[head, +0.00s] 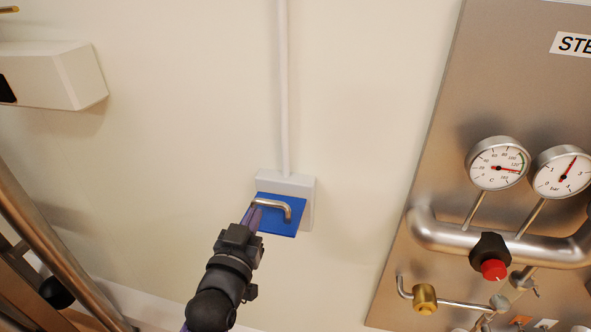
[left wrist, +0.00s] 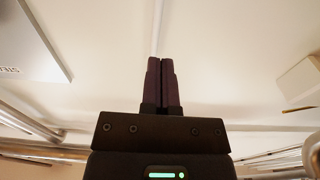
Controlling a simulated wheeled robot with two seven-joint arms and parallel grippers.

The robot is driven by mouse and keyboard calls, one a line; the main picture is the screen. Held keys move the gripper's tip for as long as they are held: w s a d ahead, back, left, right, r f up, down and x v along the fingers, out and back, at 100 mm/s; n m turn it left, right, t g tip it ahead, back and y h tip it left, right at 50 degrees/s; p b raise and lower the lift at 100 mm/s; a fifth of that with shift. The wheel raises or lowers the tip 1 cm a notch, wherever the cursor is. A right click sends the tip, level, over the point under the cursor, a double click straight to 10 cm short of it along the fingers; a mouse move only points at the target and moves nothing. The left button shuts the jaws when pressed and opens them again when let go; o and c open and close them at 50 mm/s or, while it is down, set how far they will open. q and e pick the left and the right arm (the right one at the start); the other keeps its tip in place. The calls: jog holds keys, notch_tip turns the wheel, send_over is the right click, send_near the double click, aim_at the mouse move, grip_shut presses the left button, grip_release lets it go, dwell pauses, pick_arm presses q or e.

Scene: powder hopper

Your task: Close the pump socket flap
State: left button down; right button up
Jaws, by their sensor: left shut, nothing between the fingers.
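The pump socket is a pale grey box (head: 308,190) on the wall. Its blue flap (head: 280,228) with a bent metal handle (head: 288,207) covers most of the front. The flap's lower edge shows slightly past the box's bottom; I cannot tell whether it lies flat against the box. My left gripper (head: 254,214) is shut and empty, its fingertips at the flap's left side near the handle's left end. Contact is unclear. The left wrist view shows its two dark fingers (left wrist: 161,82) together, with no flap visible. My right gripper is not in view.
A grey conduit (head: 284,90) runs up from the socket. A steel panel (head: 440,165) with gauges (head: 497,163), pipes and a red-black knob (head: 491,262) is on the right. A pale box (head: 45,78) is at upper left. Bare wall surrounds the socket.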

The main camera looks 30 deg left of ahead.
pick_arm(q)
jog(key=p, duration=0.1)
send_over(269, 201)
jog(key=shift+r, duration=0.45)
jog(key=f, duration=0.1)
jog(key=s+f, duration=0.1)
jog(key=shift+d+f, duration=0.15)
jog(key=shift+f, duration=0.2)
jog(key=shift+s+f, duration=0.1)
jog(key=shift+f, duration=0.4)
